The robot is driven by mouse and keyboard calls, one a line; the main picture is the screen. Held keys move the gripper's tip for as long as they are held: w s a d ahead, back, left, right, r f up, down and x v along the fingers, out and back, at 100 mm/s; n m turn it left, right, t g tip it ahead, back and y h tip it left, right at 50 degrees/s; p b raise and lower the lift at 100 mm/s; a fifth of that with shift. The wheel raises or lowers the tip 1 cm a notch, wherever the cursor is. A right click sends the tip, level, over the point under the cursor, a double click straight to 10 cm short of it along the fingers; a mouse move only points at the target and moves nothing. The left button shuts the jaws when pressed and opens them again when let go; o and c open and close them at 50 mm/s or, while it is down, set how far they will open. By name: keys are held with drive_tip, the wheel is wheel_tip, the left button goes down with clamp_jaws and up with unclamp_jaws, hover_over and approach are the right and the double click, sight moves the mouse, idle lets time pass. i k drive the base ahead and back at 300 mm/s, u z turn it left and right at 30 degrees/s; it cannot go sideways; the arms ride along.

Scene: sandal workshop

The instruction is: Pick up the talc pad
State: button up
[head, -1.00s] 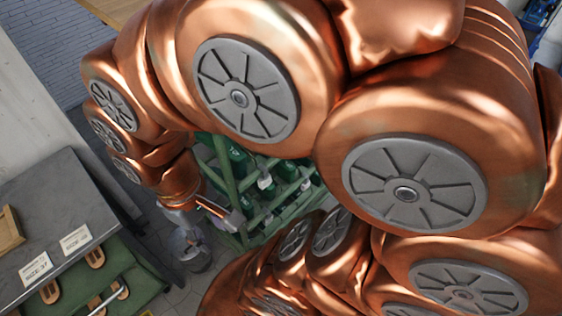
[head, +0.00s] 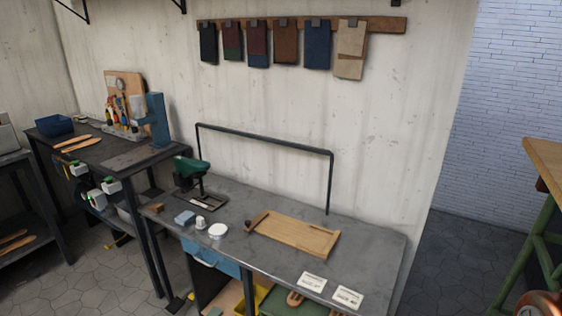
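A flat white round thing (head: 218,230), which looks like the talc pad, lies on the grey workbench (head: 375,250). My gripper is not in view; only a bit of my copper arm shows at the lower right corner.
A wooden tray (head: 295,239) lies right of the white disc, and a green-topped tool (head: 192,168) stands behind. Two white cards (head: 314,282) lie at the front edge. A dark rail (head: 265,138) rises at the back.

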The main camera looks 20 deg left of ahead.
sight(201, 226)
drive_tip(key=z, duration=0.05)
drive_tip(key=k, duration=0.5)
drive_tip(key=u, duration=1.15)
drive_tip(key=i, duration=0.7)
drive_tip(key=u, duration=0.95)
drive_tip(key=i, duration=1.15)
drive_tip(key=z, duration=0.45)
drive_tip(key=i, duration=0.75)
drive_tip(key=z, duration=0.55)
